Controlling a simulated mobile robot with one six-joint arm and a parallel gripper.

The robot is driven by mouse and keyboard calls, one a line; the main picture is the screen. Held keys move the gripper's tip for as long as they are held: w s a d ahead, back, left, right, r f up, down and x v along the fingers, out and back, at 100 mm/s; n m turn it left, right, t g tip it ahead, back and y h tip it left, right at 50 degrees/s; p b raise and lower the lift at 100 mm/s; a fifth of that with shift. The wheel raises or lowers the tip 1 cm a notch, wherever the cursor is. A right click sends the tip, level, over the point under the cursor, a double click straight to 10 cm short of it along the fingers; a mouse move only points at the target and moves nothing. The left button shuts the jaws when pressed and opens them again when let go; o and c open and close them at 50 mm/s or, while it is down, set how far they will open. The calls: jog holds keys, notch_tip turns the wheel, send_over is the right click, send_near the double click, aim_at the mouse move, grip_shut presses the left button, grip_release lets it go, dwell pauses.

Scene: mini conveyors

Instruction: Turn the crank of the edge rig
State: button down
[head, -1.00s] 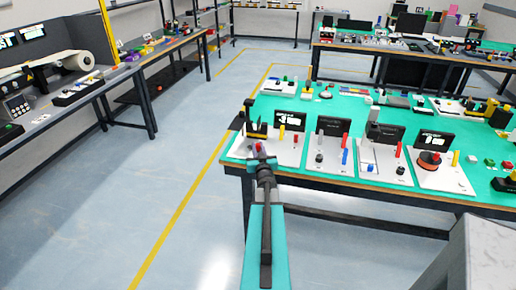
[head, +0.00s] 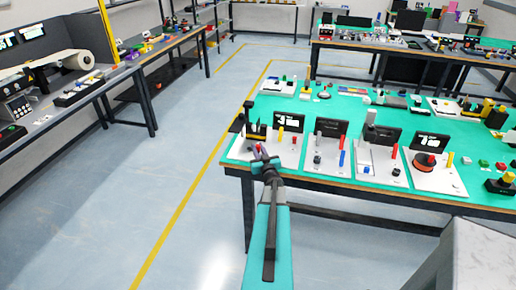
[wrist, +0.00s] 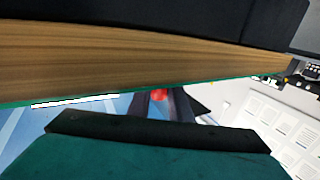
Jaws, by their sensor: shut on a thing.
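The edge rig stands at the near left corner of the green-topped table. It has a pale base plate (head: 284,154), a dark upright part with yellow (head: 254,130), and a small black display (head: 285,121). A red crank handle (head: 259,148) is at the table's edge. My gripper (head: 258,153) reaches up to it from below and is shut on it. In the wrist view the red handle (wrist: 158,95) shows between the dark fingers (wrist: 160,103). The rest of the crank is hidden there behind the gripper and the table edge.
More panels with coloured handles stand to the right, including one with a red-brown round part (head: 425,160). The wooden table edge (wrist: 130,70) runs close above my gripper. Open floor (head: 150,200) lies left of the table.

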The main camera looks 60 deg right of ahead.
jog(key=c, duration=1.6)
grip_release()
jog(key=shift+s+a, duration=0.1)
jog(key=shift+a, duration=0.05)
jog(key=b+v, duration=0.3)
jog(key=v, duration=1)
jog(key=shift+s+a+b, duration=0.1)
jog(key=shift+a+b, duration=0.1)
jog(key=shift+b, duration=0.1)
